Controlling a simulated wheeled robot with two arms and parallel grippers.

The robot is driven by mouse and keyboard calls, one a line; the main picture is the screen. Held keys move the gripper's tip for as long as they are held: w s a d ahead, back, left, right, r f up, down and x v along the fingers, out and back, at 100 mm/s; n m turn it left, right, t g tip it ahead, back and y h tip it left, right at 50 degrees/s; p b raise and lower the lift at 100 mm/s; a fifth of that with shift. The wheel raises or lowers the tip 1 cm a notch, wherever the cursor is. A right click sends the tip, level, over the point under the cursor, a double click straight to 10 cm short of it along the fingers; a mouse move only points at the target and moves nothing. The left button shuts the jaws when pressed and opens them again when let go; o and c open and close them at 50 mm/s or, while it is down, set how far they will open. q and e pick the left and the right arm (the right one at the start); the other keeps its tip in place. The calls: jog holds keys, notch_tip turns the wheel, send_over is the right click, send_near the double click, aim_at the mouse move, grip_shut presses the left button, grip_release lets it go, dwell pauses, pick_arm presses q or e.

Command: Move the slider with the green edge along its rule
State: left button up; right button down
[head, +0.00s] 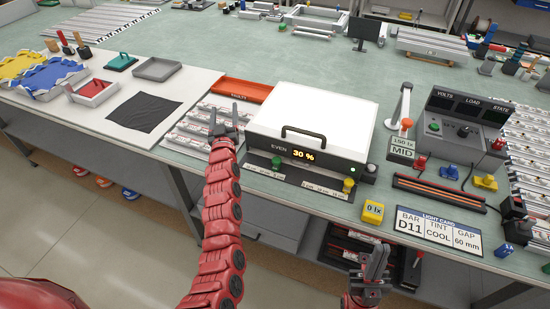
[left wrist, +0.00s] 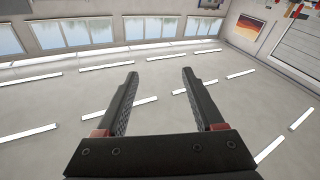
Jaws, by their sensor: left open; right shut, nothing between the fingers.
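The lightbox (head: 312,115) has a white top, a black handle and a display reading 30 %. A dark strip (head: 310,179) with small printed marks runs along its front. A green-topped slider (head: 277,163) stands near the strip's left part, and a yellow-topped one (head: 348,186) near its right end. My left gripper (head: 222,116) is open and empty, left of the lightbox and apart from the green slider. Its fingers also show spread in the left wrist view (left wrist: 158,92), with nothing between them. My right gripper (head: 378,258) is shut and empty, low in front of the table edge.
An orange tray (head: 241,90) and pale bars (head: 195,130) lie left of the lightbox. A yellow 0 lx block (head: 373,212), a light card sign (head: 438,231) and a control box (head: 463,123) stand to the right. A black cloth (head: 144,112) lies on a white board.

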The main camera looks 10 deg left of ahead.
pick_arm(q)
jog(key=w+d+r+m+g+h, duration=0.3)
jog(key=w+d+m+g+h, duration=0.3)
jog(key=d, duration=0.3)
jog(key=s+d+m+g+b, duration=0.1)
jog(key=s+m+g, duration=0.2)
jog(key=s+g, duration=0.35)
jog(key=s+d+m+g, duration=0.2)
jog(key=s+m+g, duration=0.15)
jog(key=s, duration=0.65)
send_near(276, 160)
jog(key=shift+h, duration=0.3)
jog(key=p+x, duration=0.3)
jog(key=x, duration=0.3)
jog(key=shift+a, duration=0.2)
jog(key=shift+x, duration=1.2)
